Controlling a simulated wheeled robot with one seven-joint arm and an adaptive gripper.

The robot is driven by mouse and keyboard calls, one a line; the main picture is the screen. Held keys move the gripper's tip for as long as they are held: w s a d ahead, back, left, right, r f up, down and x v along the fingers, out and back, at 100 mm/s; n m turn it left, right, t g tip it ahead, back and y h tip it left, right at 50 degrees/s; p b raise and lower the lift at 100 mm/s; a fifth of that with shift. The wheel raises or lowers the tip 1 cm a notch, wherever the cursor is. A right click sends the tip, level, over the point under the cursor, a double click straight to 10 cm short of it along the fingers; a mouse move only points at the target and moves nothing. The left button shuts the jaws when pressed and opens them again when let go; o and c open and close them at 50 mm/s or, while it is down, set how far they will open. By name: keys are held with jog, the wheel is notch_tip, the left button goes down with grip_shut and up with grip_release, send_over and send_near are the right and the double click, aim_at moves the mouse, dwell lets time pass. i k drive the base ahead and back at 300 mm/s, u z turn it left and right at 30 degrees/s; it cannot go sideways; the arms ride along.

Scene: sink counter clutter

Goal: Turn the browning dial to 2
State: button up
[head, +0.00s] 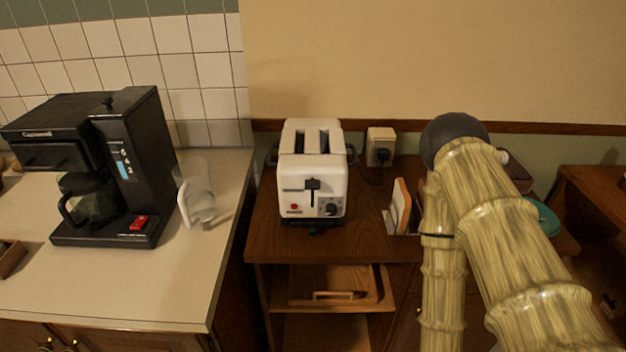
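A white two-slot toaster (297,174) stands on a brown wooden cabinet, its front facing me. The browning dial (331,208) is a small dark round knob at the lower right of the toaster's front. Its setting is too small to read. A black lever (313,185) is at the front's middle, and a red button (294,207) is at its lower left. My arm rises at the right, bends, and comes down out of the bottom of the picture. My gripper is not in view, and no part of my arm covers the dial.
A black coffee maker (135,160) and a clear glass pitcher (196,200) stand on the pale counter (150,285) at left. A wall outlet box (380,147) is behind the toaster's right side. A napkin holder (400,206) stands at right. The wooden top (350,243) before the toaster is clear.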

aim_at(331, 209)
jog(key=z, duration=1.9)
jog(key=k, duration=0.85)
jog(key=u, duration=1.3)
